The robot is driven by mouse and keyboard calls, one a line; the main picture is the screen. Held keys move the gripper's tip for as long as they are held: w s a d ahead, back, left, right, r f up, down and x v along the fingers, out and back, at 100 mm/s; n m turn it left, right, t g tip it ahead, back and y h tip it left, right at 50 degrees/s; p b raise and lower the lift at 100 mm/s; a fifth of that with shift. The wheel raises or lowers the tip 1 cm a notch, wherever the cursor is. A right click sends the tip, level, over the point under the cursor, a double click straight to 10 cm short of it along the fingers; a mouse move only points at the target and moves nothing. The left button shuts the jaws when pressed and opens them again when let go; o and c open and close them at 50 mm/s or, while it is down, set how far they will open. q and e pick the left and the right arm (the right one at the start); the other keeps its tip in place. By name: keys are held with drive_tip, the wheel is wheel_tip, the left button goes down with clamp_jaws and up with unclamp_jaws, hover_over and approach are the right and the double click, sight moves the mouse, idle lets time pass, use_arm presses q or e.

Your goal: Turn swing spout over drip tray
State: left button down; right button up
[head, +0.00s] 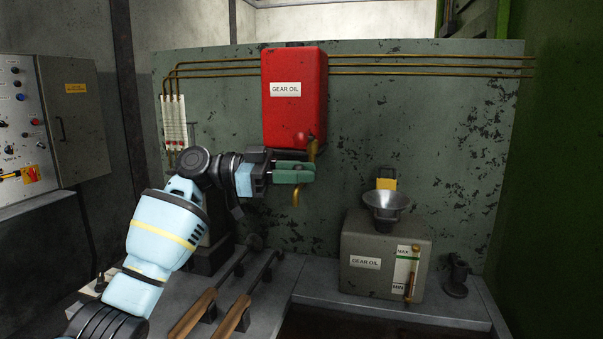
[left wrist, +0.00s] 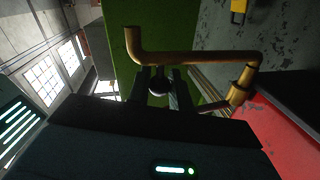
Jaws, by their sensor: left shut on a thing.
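The brass swing spout (head: 296,198) hangs under the red gear oil tank (head: 294,97) on the back panel. Its bent end shows just below my left gripper (head: 305,172). The gripper's green fingers are shut on the spout and hide part of it. In the left wrist view the spout (left wrist: 195,58) is a bent brass pipe crossing past my dark fingertips (left wrist: 160,76). A round knob (left wrist: 158,87) shows between the fingers; a red knob (head: 298,138) is on the tank's front. I cannot make out a drip tray. My right gripper is not in view.
A grey gear oil box (head: 350,240) with a metal funnel (head: 386,203) and a level gauge (head: 408,270) stands on the bench to the right. Wooden-handled tools (head: 233,318) lie at the front. A control cabinet (head: 75,120) is at left. The panel right of the tank is clear.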

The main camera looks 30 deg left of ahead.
use_arm(q)
drive_tip(key=c, duration=1.3)
unclamp_jaws()
drive_tip(key=shift+a, duration=0.1)
drive_tip(key=b+v, duration=0.1)
drive_tip(key=v, duration=0.7)
